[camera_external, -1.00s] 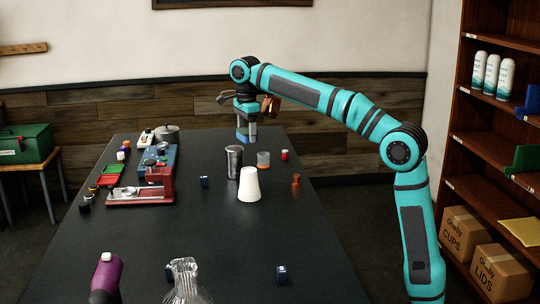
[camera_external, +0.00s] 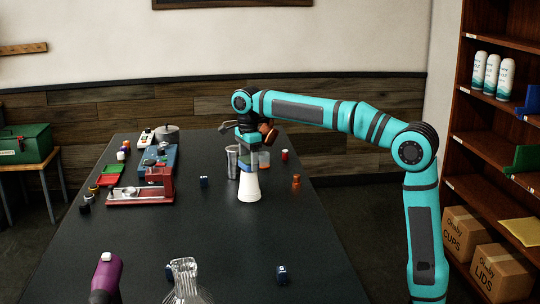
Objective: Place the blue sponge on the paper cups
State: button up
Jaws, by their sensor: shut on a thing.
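The paper cups (camera_external: 249,187) are a white stack, mouth down, standing upright on the dark table. My gripper (camera_external: 247,160) is directly above the stack, pointing down. It is shut on the blue sponge (camera_external: 243,167), which looks small and dark blue here. The sponge is at the top of the stack and hides its upper rim. I cannot tell whether it touches the cups or hangs just above them.
A metal tumbler (camera_external: 233,162) stands just left of the cups, close to my gripper. An amber-filled glass (camera_external: 264,160) and an orange bottle (camera_external: 296,182) are to the right. The red brewer (camera_external: 150,190) is at left.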

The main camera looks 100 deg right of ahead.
aim_at(248, 158)
jog(key=shift+f, duration=0.2)
jog(key=shift+f, duration=0.15)
jog(key=o, duration=0.9)
jog(key=shift+o, duration=0.2)
notch_tip(248, 158, up, 12)
